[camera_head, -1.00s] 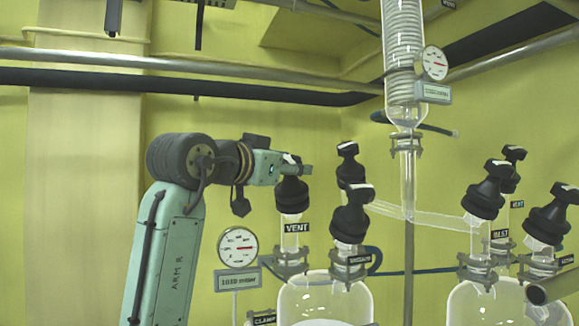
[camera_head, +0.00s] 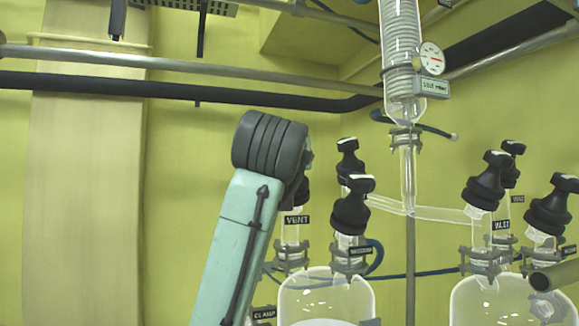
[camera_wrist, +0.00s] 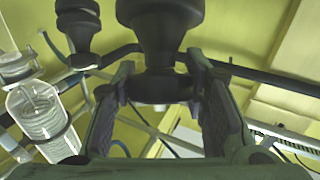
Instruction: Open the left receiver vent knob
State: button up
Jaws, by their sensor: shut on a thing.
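The vent knob (camera_head: 303,192) is black and stands on the glass neck with the VENT label (camera_head: 297,220), on the left glass receiver (camera_head: 335,285). In the head view my arm hides most of it and all of my gripper. In the wrist view, a black knob (camera_wrist: 160,38) stands between the two fingers of my gripper (camera_wrist: 160,88), which is shut on it. The fingers lie on either side of its lower part. How far the knob is turned cannot be told.
Another black knob (camera_head: 352,207) on the same receiver stands close to the right, with one more (camera_head: 347,156) behind. A glass condenser (camera_head: 403,60) hangs above. The right vessel (camera_head: 505,300) carries several black knobs.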

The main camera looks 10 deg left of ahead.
jog(key=shift+n+g+y, duration=0.65)
jog(key=shift+n+y, duration=0.7)
jog(key=shift+n, duration=0.1)
jog(key=shift+n+g+y, duration=0.65)
jog(key=shift+n+y, duration=0.7)
jog(key=shift+n, duration=0.1)
jog(key=o, duration=1.2)
jog(key=shift+s, duration=0.1)
jog(key=v, duration=0.7)
jog(key=shift+s+d+f, duration=0.1)
jog(key=shift+d, duration=0.05)
